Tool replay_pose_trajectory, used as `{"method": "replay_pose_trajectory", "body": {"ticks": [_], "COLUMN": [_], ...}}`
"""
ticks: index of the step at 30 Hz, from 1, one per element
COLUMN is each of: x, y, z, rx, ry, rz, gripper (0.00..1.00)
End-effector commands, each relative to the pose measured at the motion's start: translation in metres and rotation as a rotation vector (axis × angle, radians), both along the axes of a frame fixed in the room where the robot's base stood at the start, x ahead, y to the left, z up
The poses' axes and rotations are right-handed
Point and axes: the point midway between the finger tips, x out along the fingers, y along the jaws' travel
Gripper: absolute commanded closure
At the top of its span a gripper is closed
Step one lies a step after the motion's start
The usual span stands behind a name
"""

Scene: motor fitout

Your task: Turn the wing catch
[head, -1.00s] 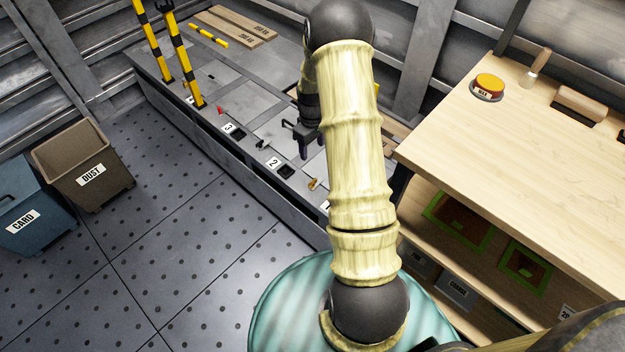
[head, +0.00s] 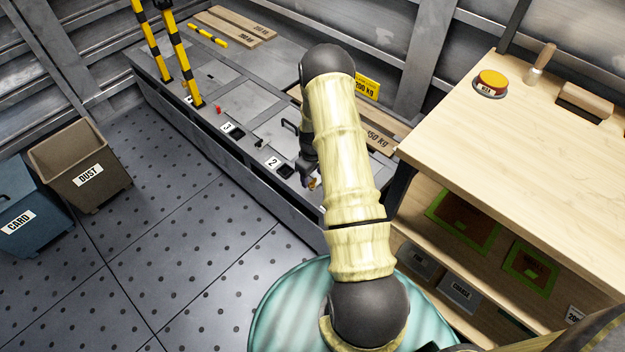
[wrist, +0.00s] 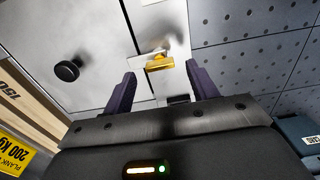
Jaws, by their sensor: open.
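The wing catch (wrist: 158,62) is a small brass-yellow piece on the grey deck. In the wrist view it shows between and slightly beyond my two purple fingertips. In the head view only a bit of the catch (head: 312,184) shows beside my gripper (head: 308,174), which is low over the front edge of the deck. My gripper (wrist: 160,70) is open with nothing held, one finger on each side of the catch. I cannot tell whether a finger touches it. My forearm hides part of the deck in the head view.
A black knob (wrist: 67,70) stands on the deck to the left in the wrist view. Number plate 2 (head: 272,163) and a black handle (head: 290,126) are near my gripper. Planks (head: 378,137) lie behind my arm. The wooden bench (head: 500,150) is at the right.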

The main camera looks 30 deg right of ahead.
Motion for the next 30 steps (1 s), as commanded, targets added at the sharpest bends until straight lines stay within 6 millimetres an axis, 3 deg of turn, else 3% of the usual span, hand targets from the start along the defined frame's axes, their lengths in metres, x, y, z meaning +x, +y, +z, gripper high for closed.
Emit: {"method": "replay_pose_trajectory", "body": {"ticks": [4,14,15,22,30], "x": [0.0,0.0,0.0,0.0,0.0], "y": [0.0,0.0,0.0,0.0,0.0], "z": [-0.019,-0.023,-0.023,-0.023,-0.023], "rx": [-0.001,-0.001,-0.001,-0.001,-0.001], "ry": [0.0,-0.001,-0.001,-0.001,-0.001], "rz": [0.0,0.001,0.0,0.001,-0.014], "gripper": [0.42,0.42,0.44,0.87,0.86]}}
